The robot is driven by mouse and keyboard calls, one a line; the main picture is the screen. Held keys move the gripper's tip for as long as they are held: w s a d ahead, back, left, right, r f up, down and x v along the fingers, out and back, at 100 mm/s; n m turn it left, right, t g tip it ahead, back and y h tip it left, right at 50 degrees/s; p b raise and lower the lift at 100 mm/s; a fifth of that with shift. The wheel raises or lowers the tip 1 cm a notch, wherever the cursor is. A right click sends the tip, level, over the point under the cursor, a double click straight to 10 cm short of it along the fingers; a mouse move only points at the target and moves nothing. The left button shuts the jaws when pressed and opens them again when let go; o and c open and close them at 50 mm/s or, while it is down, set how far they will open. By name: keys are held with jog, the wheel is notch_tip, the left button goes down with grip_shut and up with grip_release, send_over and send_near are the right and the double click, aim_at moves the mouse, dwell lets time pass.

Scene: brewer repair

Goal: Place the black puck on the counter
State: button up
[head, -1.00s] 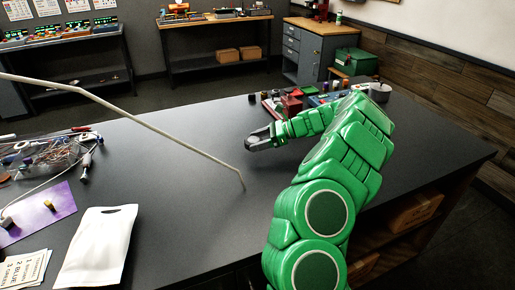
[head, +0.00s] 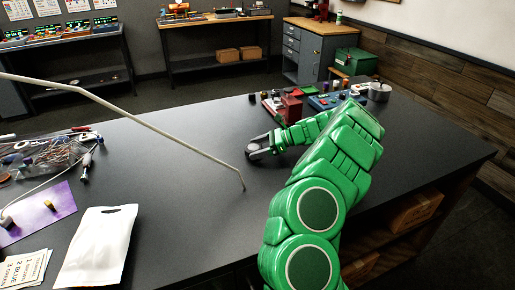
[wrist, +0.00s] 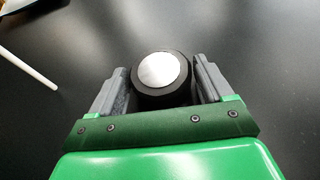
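The black puck (wrist: 162,74), with a round silver top, sits upright between the two grey fingers of my gripper (wrist: 160,88) in the wrist view. The fingers lie close against its left and right sides. In the head view my gripper (head: 257,148) is low over the middle of the dark counter (head: 190,180), and the puck's silver top shows between the fingers. Whether the puck's underside touches the counter is hidden.
A thin pale rod (head: 150,124) slants across from the left, its bent end near my gripper. A white pouch (head: 97,245), a purple mat (head: 38,215) and a pile of wires (head: 50,155) lie left. A red device (head: 287,105) and small parts stand behind my arm.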

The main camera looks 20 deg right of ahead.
jog(key=shift+o, duration=1.2)
jog(key=shift+r, duration=0.15)
